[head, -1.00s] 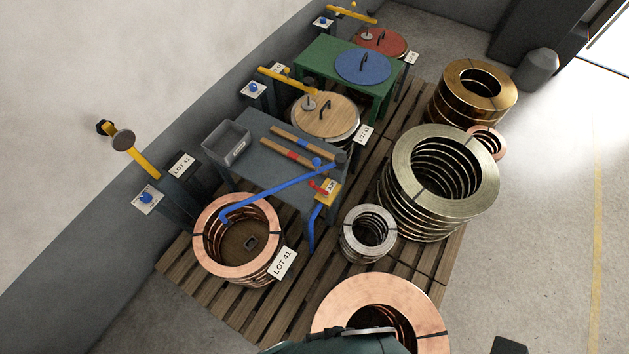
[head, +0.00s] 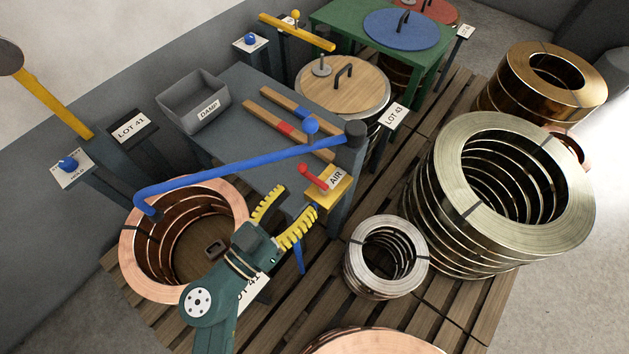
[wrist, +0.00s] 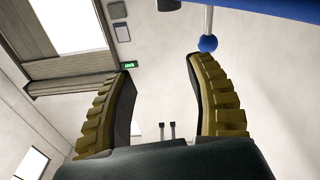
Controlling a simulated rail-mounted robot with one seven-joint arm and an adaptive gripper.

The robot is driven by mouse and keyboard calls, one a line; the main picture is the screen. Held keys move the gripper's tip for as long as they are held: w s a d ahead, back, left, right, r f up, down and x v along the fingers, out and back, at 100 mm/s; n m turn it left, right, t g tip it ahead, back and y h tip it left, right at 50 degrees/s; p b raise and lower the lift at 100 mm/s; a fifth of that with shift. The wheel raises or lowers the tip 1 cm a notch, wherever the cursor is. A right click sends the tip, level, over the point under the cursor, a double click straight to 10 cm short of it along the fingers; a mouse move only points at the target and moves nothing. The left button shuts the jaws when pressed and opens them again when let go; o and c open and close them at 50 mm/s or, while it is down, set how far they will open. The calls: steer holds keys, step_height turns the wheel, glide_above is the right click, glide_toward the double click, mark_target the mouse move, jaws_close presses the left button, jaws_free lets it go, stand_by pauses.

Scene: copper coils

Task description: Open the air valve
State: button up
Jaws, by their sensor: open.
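The air valve is a red lever (head: 313,176) on a yellow block labelled AIR (head: 334,182), at the front right corner of the grey-blue bench. My gripper (head: 290,203), green with yellow ribbed fingers, is open and empty, left of and a little below the valve in the head view. It does not appear to touch the lever. In the wrist view my gripper (wrist: 165,75) has its fingers spread, with walls and ceiling between them. The lever is not visible there; a blue ball (wrist: 208,43) on a rod and a blue bar (wrist: 270,8) show near the right finger.
A blue pipe arm (head: 245,158) spans from the bench corner post to above the copper coil (head: 135,265). A small silver coil (head: 358,272) and a large coil (head: 480,140) stand right.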

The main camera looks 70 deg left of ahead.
mark_target(299, 171)
steer(key=s+a+f+n+g+y+b, duration=0.25)
steer(key=s+f+b, duration=0.3)
steer(key=f, duration=0.65)
steer(key=shift+n, duration=0.35)
steer(key=x, duration=1)
steer(key=a+p+x, duration=0.1)
steer(key=x, duration=0.5)
steer(key=shift+s+r, duration=0.35)
jaws_close()
